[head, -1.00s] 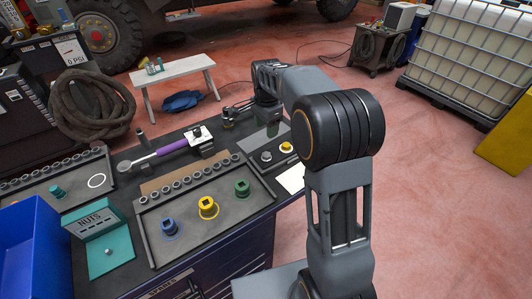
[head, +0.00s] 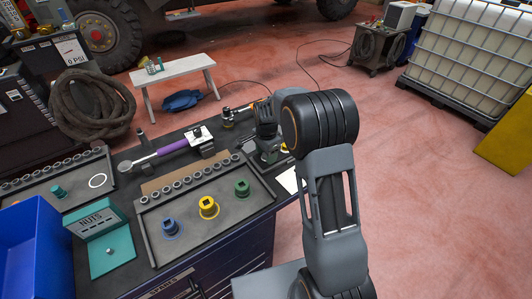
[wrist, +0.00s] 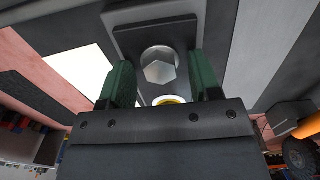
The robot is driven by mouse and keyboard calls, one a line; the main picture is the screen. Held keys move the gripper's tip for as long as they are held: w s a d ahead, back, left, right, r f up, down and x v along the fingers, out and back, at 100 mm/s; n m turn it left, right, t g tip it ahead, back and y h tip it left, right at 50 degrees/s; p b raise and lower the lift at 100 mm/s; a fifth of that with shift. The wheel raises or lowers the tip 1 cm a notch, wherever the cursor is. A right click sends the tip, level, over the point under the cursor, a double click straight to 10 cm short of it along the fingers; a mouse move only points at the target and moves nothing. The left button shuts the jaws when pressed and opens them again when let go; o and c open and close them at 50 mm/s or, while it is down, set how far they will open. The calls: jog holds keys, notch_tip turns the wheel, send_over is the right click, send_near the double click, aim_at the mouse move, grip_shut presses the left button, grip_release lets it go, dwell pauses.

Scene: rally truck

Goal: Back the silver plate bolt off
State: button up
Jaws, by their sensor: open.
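In the wrist view the silver plate bolt (wrist: 160,72) shows as a hex head in a round collar on a dark square plate (wrist: 126,22). My gripper (wrist: 158,82) is open, with a green finger on either side of the bolt and visible gaps between. I cannot tell how far the fingertips are from the plate. Part of a yellow ringed piece (wrist: 168,100) shows below the bolt, partly hidden by the gripper body. In the head view my gripper (head: 269,156) is low over the bench's right end and hides the silver bolt.
On the bench, a tray (head: 150,222) holds blue, yellow and green sockets and a row of small sockets. A purple-handled wrench (head: 170,148) lies behind it. A teal nuts box (head: 108,250) stands front left.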

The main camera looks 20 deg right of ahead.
jog(key=c, duration=0.9)
jog(key=shift+n, duration=0.3)
